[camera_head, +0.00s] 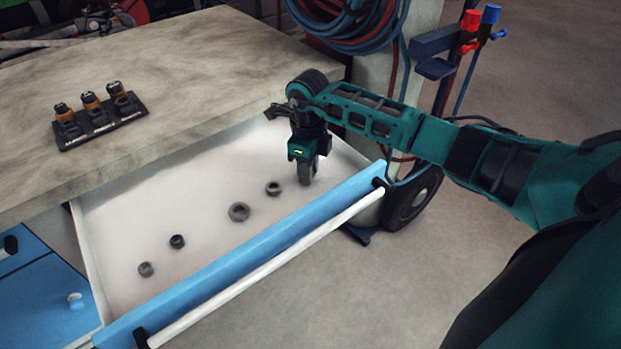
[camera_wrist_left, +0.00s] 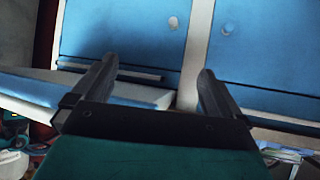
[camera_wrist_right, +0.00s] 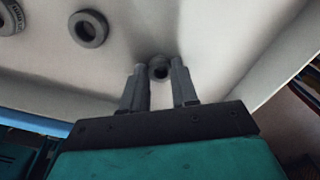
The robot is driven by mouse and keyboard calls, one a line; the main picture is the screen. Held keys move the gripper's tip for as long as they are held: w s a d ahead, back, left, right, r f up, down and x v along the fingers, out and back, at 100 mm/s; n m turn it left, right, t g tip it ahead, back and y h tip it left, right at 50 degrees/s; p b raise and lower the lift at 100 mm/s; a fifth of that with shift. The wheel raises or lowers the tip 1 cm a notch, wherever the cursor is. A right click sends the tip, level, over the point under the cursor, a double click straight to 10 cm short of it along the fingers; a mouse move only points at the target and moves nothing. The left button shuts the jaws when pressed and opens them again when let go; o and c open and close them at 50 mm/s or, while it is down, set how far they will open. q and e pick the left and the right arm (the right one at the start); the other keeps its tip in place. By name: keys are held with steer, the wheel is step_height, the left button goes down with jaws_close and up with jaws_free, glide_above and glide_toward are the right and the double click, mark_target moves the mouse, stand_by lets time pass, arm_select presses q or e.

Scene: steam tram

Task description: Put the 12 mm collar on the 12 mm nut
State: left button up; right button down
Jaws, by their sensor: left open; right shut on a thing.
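My right gripper (camera_head: 307,180) points down into the open drawer, near its right end. It is shut on a dark ring-shaped collar (camera_wrist_right: 159,66), which shows between the fingertips in the right wrist view; its size cannot be read. The fingers hide most of it in the head view. My left gripper (camera_wrist_left: 158,67) is open and empty, in front of blue cabinet fronts, and outside the head view.
Several other dark rings lie apart on the drawer floor, including a larger one (camera_head: 239,212) and a smaller one (camera_head: 273,188). The blue drawer front (camera_head: 245,262) has a white bar handle. The bench top (camera_head: 190,85) overhangs the drawer's rear and is clear around the rack.

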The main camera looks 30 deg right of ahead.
steer(key=shift+r, duration=0.2)
steer(key=shift+r+p, duration=0.75)
steer(key=shift+r, duration=0.1)
steer(key=shift+r+p, duration=1.7)
steer(key=shift+r, duration=0.75)
steer(key=shift+r+p, duration=0.1)
steer(key=shift+p, duration=0.25)
